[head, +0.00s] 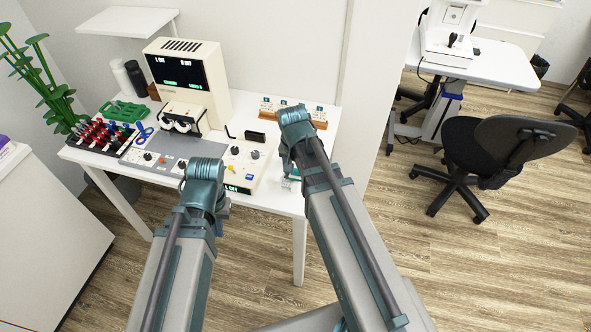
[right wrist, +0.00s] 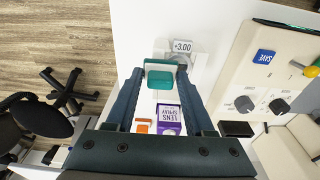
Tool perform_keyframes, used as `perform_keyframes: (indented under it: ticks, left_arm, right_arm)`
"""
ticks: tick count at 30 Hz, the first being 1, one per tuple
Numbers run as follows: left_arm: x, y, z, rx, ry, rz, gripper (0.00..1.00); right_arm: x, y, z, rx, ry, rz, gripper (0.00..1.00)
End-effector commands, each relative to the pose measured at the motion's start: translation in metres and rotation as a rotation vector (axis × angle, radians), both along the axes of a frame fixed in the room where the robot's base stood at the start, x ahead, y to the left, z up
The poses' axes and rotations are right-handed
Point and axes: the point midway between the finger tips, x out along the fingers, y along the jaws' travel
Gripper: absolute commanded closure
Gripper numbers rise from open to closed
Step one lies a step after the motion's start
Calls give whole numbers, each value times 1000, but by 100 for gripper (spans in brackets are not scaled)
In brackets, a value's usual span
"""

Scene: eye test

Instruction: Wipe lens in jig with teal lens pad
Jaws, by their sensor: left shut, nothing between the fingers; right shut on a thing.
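The teal lens pad (right wrist: 160,82) is between the fingertips of my right gripper (right wrist: 161,73) in the right wrist view. My right gripper is shut on it. In the head view my right gripper (head: 291,168) is over the table's front right part, mostly hidden by its own arm. The pale jig with a "+3.00" label (right wrist: 183,46) lies just beyond the pad. The lens is not clearly visible, and I cannot tell whether the pad touches it. My left gripper (head: 223,208) is shut and empty near the table's front edge, its fingers largely hidden.
A cream control box (head: 244,165) with knobs stands left of my right gripper. A purple lens spray box (right wrist: 168,118) is near the pad. A wooden rack (head: 290,110) stands behind. The screen machine (head: 187,75) and tool tray (head: 100,137) fill the left side.

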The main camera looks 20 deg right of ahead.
Motion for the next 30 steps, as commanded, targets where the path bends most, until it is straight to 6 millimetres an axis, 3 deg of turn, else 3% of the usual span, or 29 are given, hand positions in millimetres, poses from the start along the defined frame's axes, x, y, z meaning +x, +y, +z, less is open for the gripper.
perform_keyframes:
  ticks: [15, 30]
  left_arm:
    - [0, 0, 53, 0, 0, 0, 100]
    - [0, 0, 59, 0, 0, 0, 100]
  right_arm:
    - [0, 0, 53, 0, 0, 0, 99]
    - [0, 0, 60, 0, 0, 0, 99]
